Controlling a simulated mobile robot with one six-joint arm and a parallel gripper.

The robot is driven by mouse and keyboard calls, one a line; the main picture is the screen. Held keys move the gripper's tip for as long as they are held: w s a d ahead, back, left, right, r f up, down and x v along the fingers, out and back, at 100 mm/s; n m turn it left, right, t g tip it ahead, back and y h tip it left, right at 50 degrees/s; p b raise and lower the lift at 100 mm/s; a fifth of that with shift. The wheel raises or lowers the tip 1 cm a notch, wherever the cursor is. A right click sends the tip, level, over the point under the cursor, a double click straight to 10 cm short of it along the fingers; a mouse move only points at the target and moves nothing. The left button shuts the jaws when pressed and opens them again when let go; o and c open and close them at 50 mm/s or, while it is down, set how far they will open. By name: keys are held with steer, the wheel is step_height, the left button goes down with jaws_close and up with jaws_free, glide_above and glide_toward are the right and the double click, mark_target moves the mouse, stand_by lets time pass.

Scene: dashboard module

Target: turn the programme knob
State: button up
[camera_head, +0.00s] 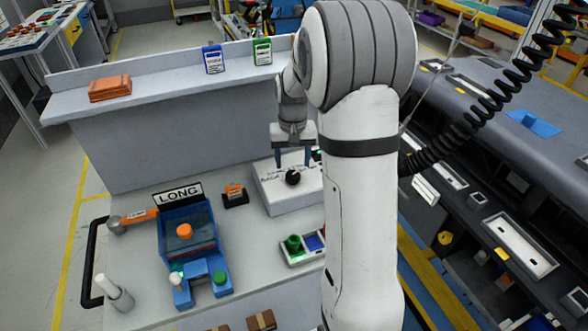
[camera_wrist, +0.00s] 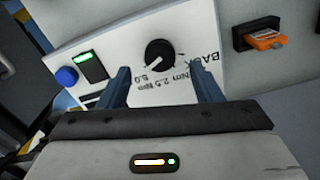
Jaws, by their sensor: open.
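The programme knob is a round black knob (camera_wrist: 160,55) with a white pointer mark, on the sloped face of a white box (camera_wrist: 195,25). Torque markings are printed around it. In the head view the knob (camera_head: 293,177) shows just below my gripper (camera_head: 293,164). My gripper is open, and its two blue fingers point down at the box. In the wrist view the fingers (camera_wrist: 163,85) stand apart to either side, with the knob between and beyond them. Whether the fingertips reach the knob's depth is hard to tell. My arm hides the right part of the box in the head view.
In the wrist view a lit green display (camera_wrist: 91,66) and a blue button (camera_wrist: 67,76) sit left of the knob. An orange item in a black holder (camera_head: 235,194) stands left of the box. A blue fixture (camera_head: 187,240) and a green-knobbed unit (camera_head: 294,243) stand nearby.

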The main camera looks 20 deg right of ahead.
mark_target(293, 174)
steer(key=shift+r, duration=1.6)
steer(key=shift+r+m+p, duration=0.25)
steer(key=shift+m+p, duration=0.05)
steer(key=shift+p, duration=0.35)
steer(key=shift+m+p, duration=0.3)
steer(key=shift+p, duration=0.1)
step_height(293, 174, down, 8)
steer(key=shift+f+p, duration=0.15)
steer(key=shift+p, duration=0.25)
steer(key=shift+c, duration=0.2)
steer(key=c, duration=1)
